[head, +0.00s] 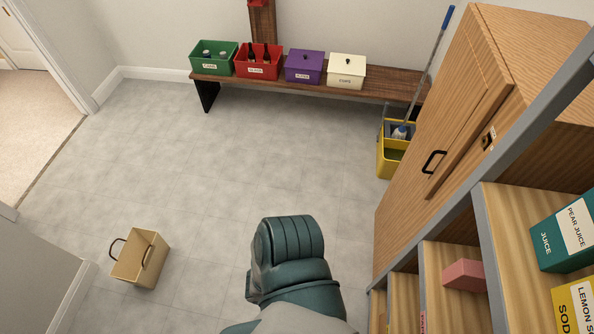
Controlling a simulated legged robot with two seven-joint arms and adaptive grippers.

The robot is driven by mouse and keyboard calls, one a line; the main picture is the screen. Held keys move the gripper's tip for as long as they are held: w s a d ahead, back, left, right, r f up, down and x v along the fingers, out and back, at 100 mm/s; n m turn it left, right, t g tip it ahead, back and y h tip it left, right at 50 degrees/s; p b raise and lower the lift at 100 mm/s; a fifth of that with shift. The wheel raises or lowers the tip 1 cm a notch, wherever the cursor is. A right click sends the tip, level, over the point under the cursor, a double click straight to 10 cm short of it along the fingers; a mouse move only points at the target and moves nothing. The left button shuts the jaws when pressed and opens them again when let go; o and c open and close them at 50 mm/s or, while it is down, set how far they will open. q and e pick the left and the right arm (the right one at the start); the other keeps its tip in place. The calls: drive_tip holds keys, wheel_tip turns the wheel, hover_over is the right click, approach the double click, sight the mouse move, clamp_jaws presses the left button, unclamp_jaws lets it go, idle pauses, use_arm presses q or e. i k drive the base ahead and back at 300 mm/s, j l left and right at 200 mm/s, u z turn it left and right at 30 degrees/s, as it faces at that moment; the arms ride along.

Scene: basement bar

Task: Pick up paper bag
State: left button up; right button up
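The paper bag (140,259) is a tan, open-topped bag with dark loop handles. It stands on the grey tiled floor at the lower left, beside the end of a low wall. Its inside looks empty from here, though the bottom is partly shaded. A dark green link of my own arm rises at the bottom middle, well to the right of the bag. Neither of my grippers shows in the head view, and nothing touches the bag.
A wooden bench (385,91) at the back holds green, red, purple and cream boxes. A yellow mop bucket (392,160) stands by the wooden cabinet (447,125). A shelf (455,310) with cartons is close on the right. The middle floor (230,160) is clear.

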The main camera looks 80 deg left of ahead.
sight(140, 261)
drive_tip(key=u, duration=4.6)
drive_tip(key=i+l+u, duration=0.1)
drive_tip(key=i+l, duration=0.95)
drive_tip(key=i, duration=0.05)
